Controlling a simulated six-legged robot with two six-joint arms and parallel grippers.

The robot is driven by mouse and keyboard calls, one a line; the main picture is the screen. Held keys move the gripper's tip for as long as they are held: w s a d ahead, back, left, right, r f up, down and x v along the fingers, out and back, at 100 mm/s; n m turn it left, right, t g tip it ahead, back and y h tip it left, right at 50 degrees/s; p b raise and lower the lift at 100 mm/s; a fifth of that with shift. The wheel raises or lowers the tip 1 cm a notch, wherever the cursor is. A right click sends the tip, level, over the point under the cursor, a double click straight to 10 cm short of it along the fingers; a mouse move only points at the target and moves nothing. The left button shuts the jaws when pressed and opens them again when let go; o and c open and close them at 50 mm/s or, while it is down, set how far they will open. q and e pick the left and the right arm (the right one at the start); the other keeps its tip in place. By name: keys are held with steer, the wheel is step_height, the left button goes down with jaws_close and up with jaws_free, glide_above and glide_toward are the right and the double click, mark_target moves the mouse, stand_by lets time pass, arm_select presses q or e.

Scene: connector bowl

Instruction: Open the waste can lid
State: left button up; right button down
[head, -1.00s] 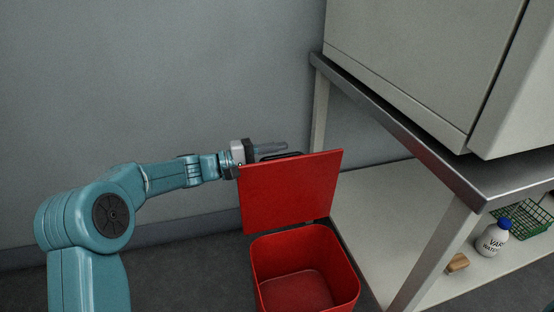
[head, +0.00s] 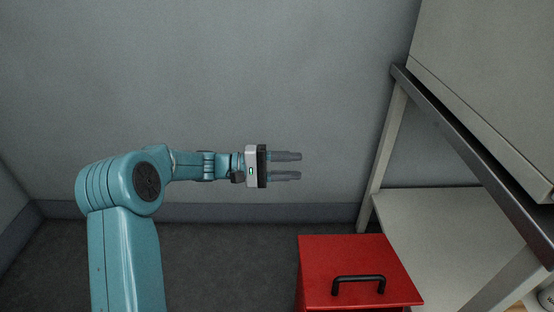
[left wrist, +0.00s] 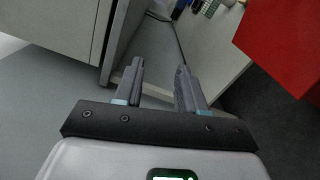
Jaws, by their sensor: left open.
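The red waste can's lid (head: 345,258) lies flat and shut at the lower right of the head view, with a black bar handle (head: 358,279) on top. The lid hides the inside of the can, and the picture's lower edge cuts it off. My left gripper (head: 300,166) is open and empty, in the air above and to the left of the lid, touching nothing. In the left wrist view its two fingers (left wrist: 160,88) stand apart with nothing between them. A red part of the can (left wrist: 285,45) shows at the upper right there; I cannot tell which part. My right gripper is not in view.
A steel-edged table (head: 475,145) with a large pale box (head: 490,70) on it stands at the right. Its low white shelf (head: 430,225) is beside the can. A grey wall (head: 230,80) is behind. Dark floor left of the can is clear.

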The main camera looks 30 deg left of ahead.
arm_select(q)
steer(key=shift+v, duration=1.7)
